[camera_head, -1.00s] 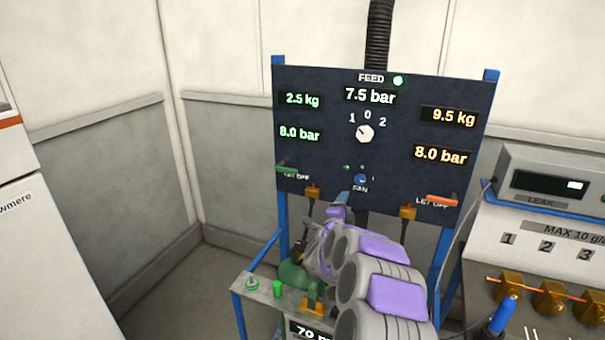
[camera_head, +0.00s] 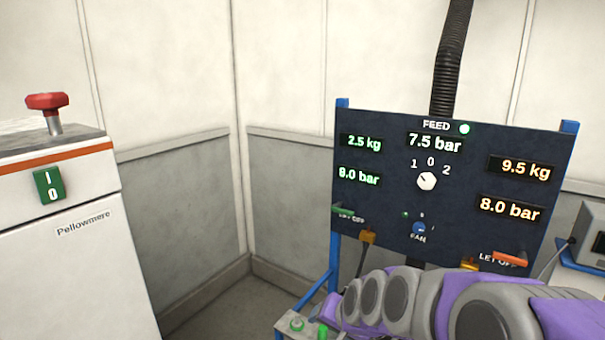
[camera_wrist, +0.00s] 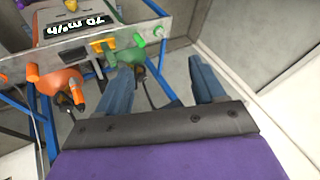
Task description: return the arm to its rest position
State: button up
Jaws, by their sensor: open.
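My gripper (camera_wrist: 160,68) shows in the wrist view as two blue fingers spread apart, with nothing between them. Pale grey floor and a grey wall show beyond the fingers. The left finger overlaps the green part (camera_wrist: 125,57) below the stand's edge; I cannot tell whether they touch. In the head view my purple and grey arm lies across the lower right, in front of the bottom of the dark feed panel (camera_head: 385,210). The gripper itself is hidden or out of frame there.
A blue-framed stand with a 70 m³/h display (camera_wrist: 87,22) is at the wrist view's upper left. An orange part (camera_wrist: 60,80) hangs beside it. Open floor lies between cabinet and panel.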

jog(key=s+d+n+g+h, duration=0.1)
jog(key=s+d+g, duration=0.1)
jog(key=s, duration=0.9)
jog(key=s+d+f+n+g+h, duration=0.1)
jog(key=s+d+n+g, duration=0.1)
jog(key=s, duration=0.9)
jog(key=s+d+f+n+g+h, duration=0.1)
jog(key=s+d+g, duration=0.3)
jog(key=s, duration=0.7)
jog(key=shift+f, duration=0.15)
